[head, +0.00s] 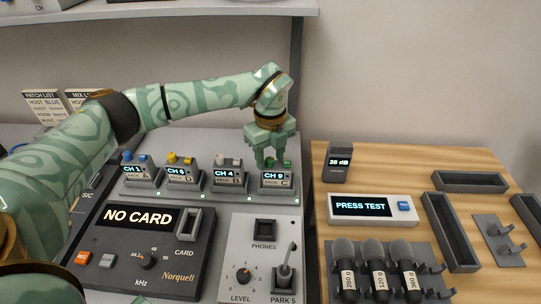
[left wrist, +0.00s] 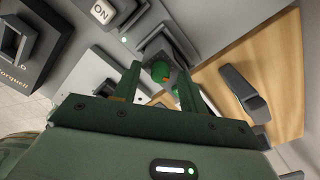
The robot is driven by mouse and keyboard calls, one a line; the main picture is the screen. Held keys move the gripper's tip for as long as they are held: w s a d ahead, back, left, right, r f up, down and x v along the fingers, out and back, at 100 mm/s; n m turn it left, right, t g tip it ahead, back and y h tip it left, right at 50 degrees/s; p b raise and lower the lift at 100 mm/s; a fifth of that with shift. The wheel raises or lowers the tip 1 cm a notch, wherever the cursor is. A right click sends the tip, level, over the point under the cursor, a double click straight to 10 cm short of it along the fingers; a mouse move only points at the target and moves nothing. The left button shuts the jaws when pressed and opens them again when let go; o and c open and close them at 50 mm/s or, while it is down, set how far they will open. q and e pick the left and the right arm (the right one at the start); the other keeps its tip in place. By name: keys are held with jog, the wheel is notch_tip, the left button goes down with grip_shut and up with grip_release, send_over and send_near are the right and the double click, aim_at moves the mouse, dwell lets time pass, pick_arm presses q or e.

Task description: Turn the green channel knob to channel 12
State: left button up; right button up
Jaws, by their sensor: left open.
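The green channel knob (left wrist: 161,70) is on top of the rightmost receiver unit (head: 277,182), whose display reads CH 9 above a label with the letter C. My left gripper (head: 270,160) points down over this unit, its arm coming in from the left. In the left wrist view its two fingers (left wrist: 158,77) are open, one on each side of the knob. I cannot tell whether either finger touches it. In the head view the fingers largely hide the knob. A small green part shows beside the right finger.
Receivers reading CH 1 (head: 140,172), CH 6 (head: 184,175) and CH 4 (head: 230,177) stand in a row to the left. In front are a NO CARD recorder (head: 185,270) and a level panel (head: 253,230). Microphones (head: 375,268) lie on the wooden table at right.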

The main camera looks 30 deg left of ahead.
jog(key=shift+a, duration=0.1)
pick_arm(q)
grip_shut()
pick_arm(e)
jog(key=shift+r, duration=0.1)
